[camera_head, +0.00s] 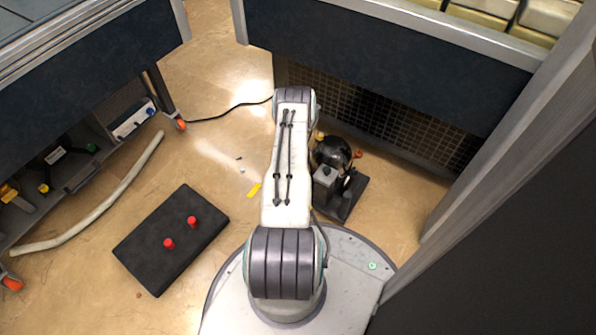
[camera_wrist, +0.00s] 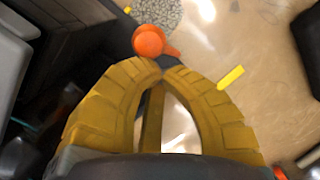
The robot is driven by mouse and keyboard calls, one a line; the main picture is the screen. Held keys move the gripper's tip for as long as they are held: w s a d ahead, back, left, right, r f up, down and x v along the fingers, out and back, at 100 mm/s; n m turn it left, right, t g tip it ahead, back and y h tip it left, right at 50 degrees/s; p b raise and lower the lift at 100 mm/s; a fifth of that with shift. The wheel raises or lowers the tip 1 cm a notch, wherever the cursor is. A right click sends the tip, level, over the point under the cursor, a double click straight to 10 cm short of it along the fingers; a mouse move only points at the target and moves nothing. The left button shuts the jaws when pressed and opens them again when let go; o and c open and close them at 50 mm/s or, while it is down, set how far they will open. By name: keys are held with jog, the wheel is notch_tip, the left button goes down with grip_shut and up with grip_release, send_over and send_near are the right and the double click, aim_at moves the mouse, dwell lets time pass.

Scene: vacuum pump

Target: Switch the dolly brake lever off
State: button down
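In the wrist view an orange lever (camera_wrist: 148,41) with a rounded knob and a short arm pointing right sits just beyond my fingertips. I take it for the brake lever. My gripper (camera_wrist: 164,68) has yellow fingers that curve together at their tips, with a gap only lower down between them. Nothing shows held in it. The fingertips are very close to the lever; I cannot tell whether they touch it. In the head view my arm hides the gripper. The dark pump (camera_head: 333,153) stands on a black dolly base (camera_head: 346,203) right of my arm.
A black mat (camera_head: 150,250) with two red pegs (camera_head: 192,222) lies at left. A yellow strip (camera_head: 254,190) lies on the floor, also in the wrist view (camera_wrist: 230,77). A pale hose (camera_head: 110,200) curves by the left bench. A grey post (camera_head: 490,130) stands at right.

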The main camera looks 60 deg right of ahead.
jog(key=shift+s+a+f, duration=0.15)
jog(key=shift+s+a, duration=0.2)
jog(key=shift+a, duration=0.1)
jog(key=shift+f+b, duration=0.1)
jog(key=shift+b, duration=0.2)
jog(key=shift+w+b, duration=0.35)
jog(key=shift+b, duration=0.2)
jog(key=shift+w+b, duration=0.35)
jog(key=shift+b, duration=0.2)
jog(key=shift+w+d+r, duration=0.15)
jog(key=shift+w+r, duration=0.05)
